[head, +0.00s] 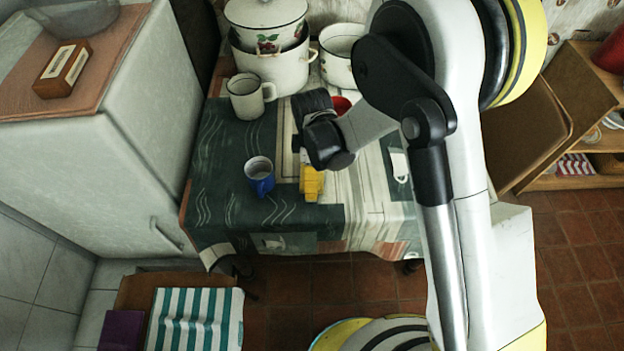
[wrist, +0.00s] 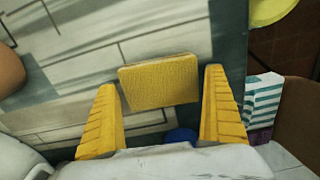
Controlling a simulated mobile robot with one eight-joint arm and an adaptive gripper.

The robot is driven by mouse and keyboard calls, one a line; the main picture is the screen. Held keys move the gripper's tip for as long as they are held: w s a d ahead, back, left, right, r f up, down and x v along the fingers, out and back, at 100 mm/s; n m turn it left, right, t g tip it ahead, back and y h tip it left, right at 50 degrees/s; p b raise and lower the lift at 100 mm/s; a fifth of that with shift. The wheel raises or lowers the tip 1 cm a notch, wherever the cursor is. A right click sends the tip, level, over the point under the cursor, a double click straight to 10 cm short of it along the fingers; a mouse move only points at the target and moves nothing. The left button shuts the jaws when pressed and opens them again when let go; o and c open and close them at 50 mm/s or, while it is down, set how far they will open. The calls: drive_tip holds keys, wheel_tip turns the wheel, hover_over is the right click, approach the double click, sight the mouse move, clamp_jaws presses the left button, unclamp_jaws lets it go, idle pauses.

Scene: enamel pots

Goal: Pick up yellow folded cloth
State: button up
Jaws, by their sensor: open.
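The yellow folded cloth (wrist: 160,82) shows in the wrist view as a flat, textured rectangle on the patterned tablecloth. My gripper (wrist: 161,90) is open, with one ridged yellow finger on each side of the cloth in this view. Gaps show between the cloth and both fingers. Whether the fingertips are down at the cloth's height I cannot tell. In the head view my gripper (head: 312,184) is over the table, just right of the blue mug. There the yellow fingers and the cloth cannot be told apart.
The blue mug (head: 260,176) stands close to my gripper; a bit of blue (wrist: 181,135) shows between the fingers. A white mug (head: 247,96), large enamel pots (head: 270,68) and a red item (head: 341,105) are further back. The table's front edge (head: 290,240) is near.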

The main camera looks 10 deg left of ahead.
drive_tip(key=shift+f, duration=0.15)
drive_tip(key=c, duration=0.9)
drive_tip(key=shift+o, duration=0.2)
drive_tip(key=shift+r+p, duration=0.4)
drive_tip(key=shift+r, duration=0.1)
drive_tip(key=r, duration=0.1)
drive_tip(key=r+p, duration=0.2)
drive_tip(key=r, duration=0.1)
drive_tip(key=shift+w+d, duration=0.15)
drive_tip(key=shift+w, duration=0.2)
drive_tip(key=w+d+r+p, duration=0.3)
drive_tip(key=w+r, duration=0.3)
drive_tip(key=w, duration=0.4)
drive_tip(key=shift+w+d, duration=0.15)
drive_tip(key=shift+d, duration=0.15)
